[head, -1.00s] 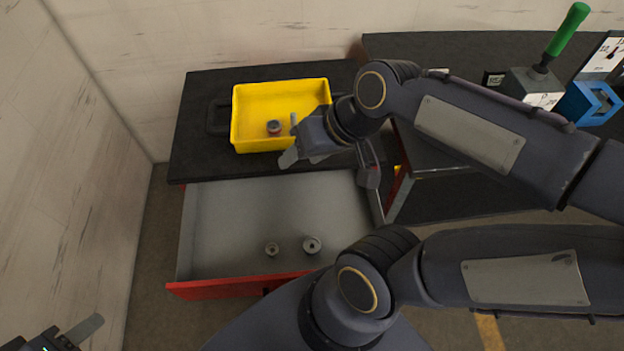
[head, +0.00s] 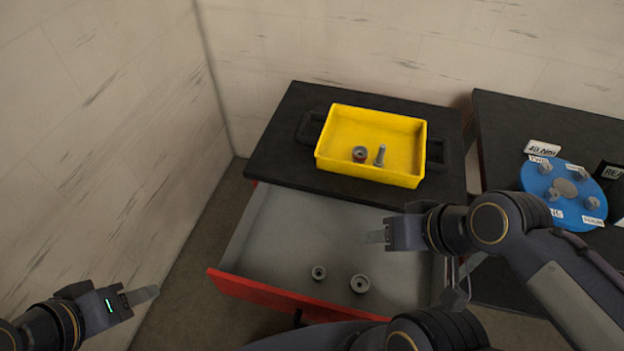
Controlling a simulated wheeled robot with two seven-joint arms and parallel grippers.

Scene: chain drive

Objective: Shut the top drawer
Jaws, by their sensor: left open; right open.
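The top drawer (head: 290,250) is pulled out from the cabinet (head: 275,155), with a grey inside and a red front (head: 270,294). Two small round metal parts lie in it, one on the left (head: 319,272) and one on the right (head: 360,284). My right gripper (head: 378,237) is open and empty above the right part of the drawer. My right arm hides the drawer's front right corner. My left gripper (head: 148,294) is open and empty, left of the drawer front and apart from it.
A yellow tray (head: 328,143) on the cabinet top holds a round part (head: 360,154) and a bolt-like part (head: 380,155). A second dark table (head: 500,130) at the right carries a blue disc (head: 535,180). A wall stands close at the left.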

